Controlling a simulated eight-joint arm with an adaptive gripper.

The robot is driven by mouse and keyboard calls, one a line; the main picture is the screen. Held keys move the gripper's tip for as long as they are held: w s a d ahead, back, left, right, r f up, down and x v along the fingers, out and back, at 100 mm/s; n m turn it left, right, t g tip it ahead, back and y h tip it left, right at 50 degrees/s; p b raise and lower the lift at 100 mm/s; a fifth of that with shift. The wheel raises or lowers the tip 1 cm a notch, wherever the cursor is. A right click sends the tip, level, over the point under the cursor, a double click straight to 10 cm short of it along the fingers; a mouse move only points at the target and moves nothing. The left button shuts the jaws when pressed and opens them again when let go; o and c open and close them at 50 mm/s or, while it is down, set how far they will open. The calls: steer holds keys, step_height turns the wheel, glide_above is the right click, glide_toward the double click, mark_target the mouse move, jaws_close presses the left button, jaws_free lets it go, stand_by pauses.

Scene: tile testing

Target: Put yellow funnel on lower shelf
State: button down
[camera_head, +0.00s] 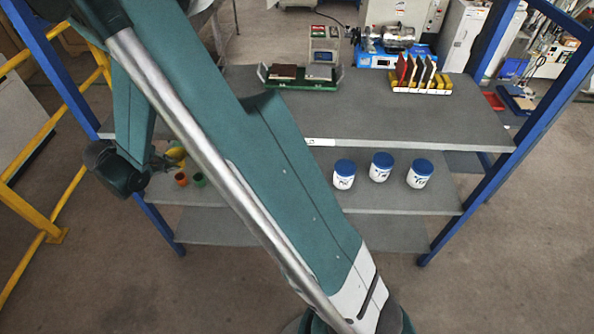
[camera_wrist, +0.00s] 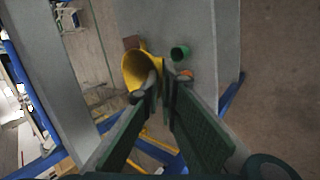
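The yellow funnel (camera_wrist: 134,66) shows in the wrist view with its wide mouth turned toward the upper left. My gripper (camera_wrist: 163,78) is closed in on it, with a strip of yellow between the two fingers. The fingers hide part of the funnel. In the head view, my gripper (camera_head: 160,163) is at the left end of the rack, at the lower shelf (camera_head: 240,196). A small part of the yellow funnel (camera_head: 176,153) shows beside the fingers. Whether the funnel touches the shelf cannot be told.
A green cup (camera_head: 199,179) and an orange cup (camera_head: 181,179) stand on the lower shelf close to my gripper. Several white jars with blue lids (camera_head: 381,168) stand farther right. The upper shelf (camera_head: 400,124) overhangs. A blue post (camera_head: 155,218) is near the left end.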

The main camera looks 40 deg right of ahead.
steer(key=d+f+m+g+h+b, duration=0.1)
steer(key=d+f+m+b, duration=0.1)
steer(key=d+f, duration=1.1)
steer(key=shift+s+d+f+b, duration=0.2)
steer(key=shift+d+b, duration=0.15)
steer(key=shift+b, duration=0.25)
steer(key=shift+f, duration=0.1)
steer(key=shift+f+b, duration=0.65)
steer(key=shift+f, duration=2.4)
steer(key=shift+f, duration=0.1)
steer(key=shift+f+b, duration=0.4)
steer(key=shift+f, duration=1.35)
steer(key=shift+f, duration=0.2)
steer(key=c, duration=2.7)
jaws_free()
steer(key=shift+r, duration=0.3)
